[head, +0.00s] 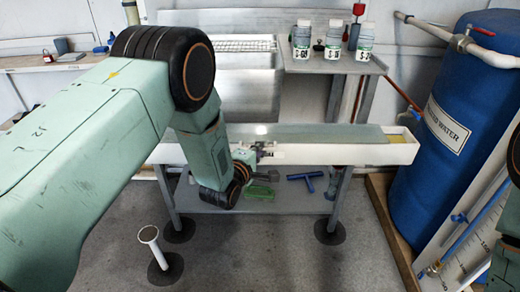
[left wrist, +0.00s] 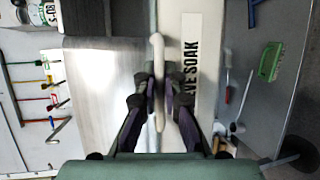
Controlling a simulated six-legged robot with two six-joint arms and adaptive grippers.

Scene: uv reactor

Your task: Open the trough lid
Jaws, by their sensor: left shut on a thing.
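The white trough (head: 350,154) lies lengthwise across the front of a metal stand. Its grey lid (head: 325,133) lies flat along the top and leaves a short yellowish stretch uncovered at the right end. My left gripper (head: 262,152) is at the trough's front edge, left of its middle. In the left wrist view my left gripper (left wrist: 155,95) is shut on a pale bar-shaped handle (left wrist: 157,48) beside the lid (left wrist: 105,85). The trough's front (left wrist: 203,60) there shows part of a label, "VE SOAK". My arm hides the trough's left end. My right gripper is not in view.
Several labelled bottles (head: 333,40) stand on the shelf behind. A blue drum (head: 450,130) stands at the right. A green brush (head: 260,191) and a blue T-shaped tool (head: 305,179) lie on the lower shelf. A white post (head: 152,246) stands on the floor in front.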

